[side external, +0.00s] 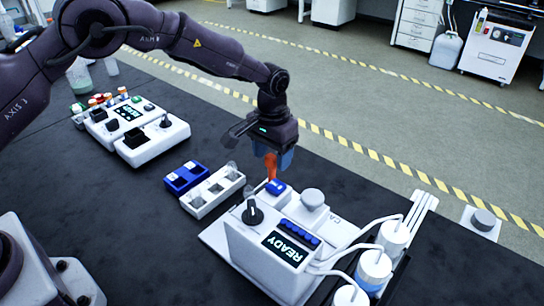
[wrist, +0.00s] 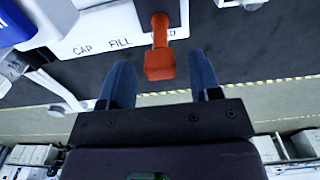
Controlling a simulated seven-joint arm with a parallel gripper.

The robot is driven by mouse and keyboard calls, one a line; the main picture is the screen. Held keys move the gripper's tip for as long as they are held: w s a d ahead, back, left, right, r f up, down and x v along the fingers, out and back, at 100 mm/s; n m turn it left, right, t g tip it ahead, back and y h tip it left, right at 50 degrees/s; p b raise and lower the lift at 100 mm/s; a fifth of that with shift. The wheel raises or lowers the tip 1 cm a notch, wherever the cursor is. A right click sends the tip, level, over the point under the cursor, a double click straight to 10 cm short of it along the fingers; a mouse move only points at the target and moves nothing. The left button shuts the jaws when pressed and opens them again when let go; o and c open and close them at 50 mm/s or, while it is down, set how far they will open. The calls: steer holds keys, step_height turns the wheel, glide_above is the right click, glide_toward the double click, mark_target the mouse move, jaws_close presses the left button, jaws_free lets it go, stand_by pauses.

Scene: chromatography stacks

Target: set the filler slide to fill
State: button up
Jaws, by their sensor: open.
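The orange-red handle of the filler slide (wrist: 160,65) shows in the wrist view beside a white plate with the labels CAP (wrist: 83,49), FILL (wrist: 119,42) and a third ending in "AD". The handle stands at this third label and covers part of it. My gripper (wrist: 160,68) is open; its blue fingers appear on either side of the handle's end, with a gap on each side. In the side view, my gripper (side external: 281,160) is above the white filler machine (side external: 262,250), with the orange handle (side external: 270,166) at its fingers.
The machine has a READY display (side external: 287,246), a black knob (side external: 252,213) and tubes to white bottles (side external: 394,236). A white rack (side external: 213,192) and a blue rack (side external: 185,177) lie to its left. Another white device (side external: 135,130) stands farther back. Dark table is clear at the front left.

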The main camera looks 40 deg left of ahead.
steer(key=shift+f, duration=0.55)
jaws_close()
steer(key=d, duration=0.7)
steer(key=shift+d, duration=0.3)
jaws_free()
